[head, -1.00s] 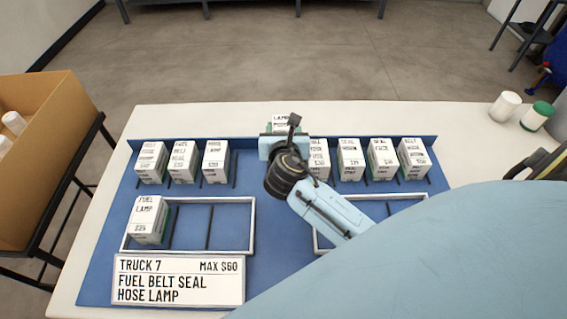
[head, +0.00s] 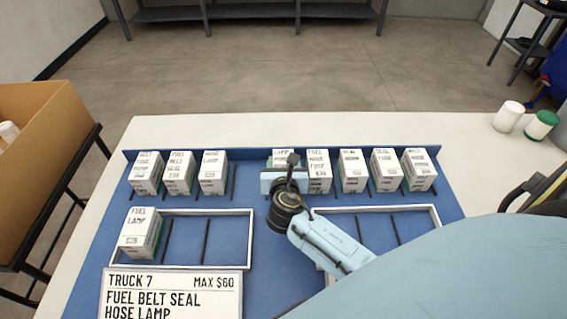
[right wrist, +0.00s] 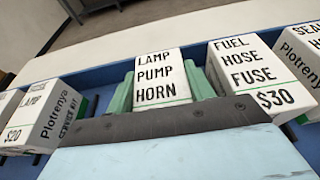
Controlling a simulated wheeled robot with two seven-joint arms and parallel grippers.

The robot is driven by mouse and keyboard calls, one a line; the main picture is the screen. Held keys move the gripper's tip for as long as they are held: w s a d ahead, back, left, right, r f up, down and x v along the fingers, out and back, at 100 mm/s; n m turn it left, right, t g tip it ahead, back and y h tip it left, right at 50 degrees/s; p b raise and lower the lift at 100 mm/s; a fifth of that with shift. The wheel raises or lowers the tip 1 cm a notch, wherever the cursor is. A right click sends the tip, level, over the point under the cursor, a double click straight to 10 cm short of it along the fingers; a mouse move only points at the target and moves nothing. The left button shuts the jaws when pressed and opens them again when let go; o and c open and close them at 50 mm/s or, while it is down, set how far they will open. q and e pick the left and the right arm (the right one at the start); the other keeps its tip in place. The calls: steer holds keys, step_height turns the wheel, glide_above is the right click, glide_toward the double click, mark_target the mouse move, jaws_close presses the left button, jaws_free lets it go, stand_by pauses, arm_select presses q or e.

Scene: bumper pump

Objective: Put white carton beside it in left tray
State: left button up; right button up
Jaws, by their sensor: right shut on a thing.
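My right gripper (head: 284,170) is shut on a white carton (head: 283,155) labelled LAMP PUMP HORN. In the right wrist view, its green fingers flank the carton (right wrist: 163,77). In the head view the carton shows level with the back row, mostly hidden behind the gripper; I cannot tell whether it touches the board. The left tray (head: 250,240) is a white frame with dark dividers. A white carton labelled FUEL LAMP (head: 139,232) stands in its leftmost compartment; the others are empty. My left gripper is not in view.
Several white cartons stand along the blue board's back edge; FUEL HOSE FUSE (head: 317,168) is just right of the held one. The right tray (head: 437,214) is partly behind my right arm. A TRUCK 7 sign (head: 170,296) lies before the left tray.

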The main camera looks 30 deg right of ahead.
steer(key=o, duration=1.2)
steer(key=shift+c, duration=0.2)
